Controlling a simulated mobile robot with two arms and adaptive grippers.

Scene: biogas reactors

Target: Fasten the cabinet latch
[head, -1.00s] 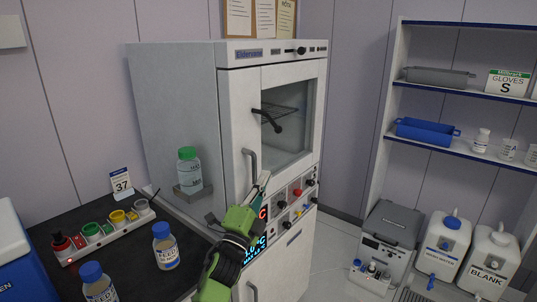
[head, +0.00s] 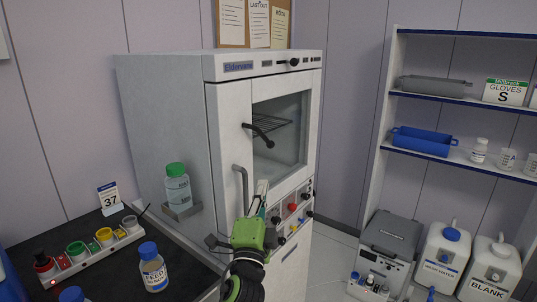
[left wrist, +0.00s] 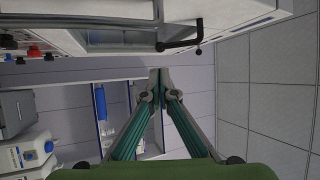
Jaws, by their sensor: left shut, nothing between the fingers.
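The white cabinet (head: 165,110) stands in the middle of the head view, its windowed door looking closed. The black latch lever (head: 258,135) is on the door's front by the window's left edge, slanting down to the right. It also shows at the top of the left wrist view (left wrist: 182,41). A grey vertical door handle (head: 243,185) is below it. My left gripper (head: 262,188) is shut and empty, in front of the door, below the latch and right of the handle. In the wrist view its fingertips (left wrist: 159,76) meet, apart from the latch. My right gripper is not in view.
Control knobs (head: 292,207) are on the cabinet front beside my gripper. A green-capped bottle (head: 177,185) sits on a side bracket. A dark bench (head: 110,275) with bottles and coloured cups is at left. Shelves (head: 445,95) and jugs (head: 445,258) are at right.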

